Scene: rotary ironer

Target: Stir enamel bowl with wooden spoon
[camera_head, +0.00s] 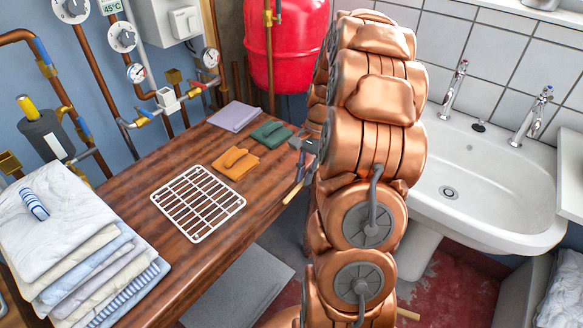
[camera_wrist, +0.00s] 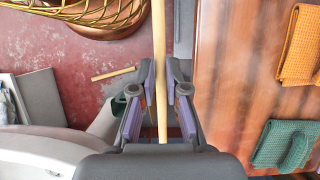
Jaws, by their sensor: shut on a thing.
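My gripper (camera_wrist: 160,103) is shut on the wooden spoon (camera_wrist: 159,45). Its pale handle runs between the two purple-padded fingers in the wrist view. The spoon's far end runs out of the top of that view, so I cannot see its bowl end. In the head view my gripper (camera_head: 304,146) is at the table's right edge, mostly behind my copper-coloured arm. A short piece of the spoon (camera_head: 293,192) shows below it, slanting down beside the table edge. I cannot make out the enamel bowl in either view.
The wooden table (camera_head: 190,250) carries a white wire rack (camera_head: 161,201), orange cloth (camera_head: 236,163), green cloth (camera_head: 271,134), lavender cloth (camera_head: 234,116) and stacked linens (camera_head: 70,240). A white sink (camera_head: 480,190) stands right. Another wooden stick (camera_wrist: 113,74) lies on the red floor. Gold wirework (camera_wrist: 75,14) shows upper left.

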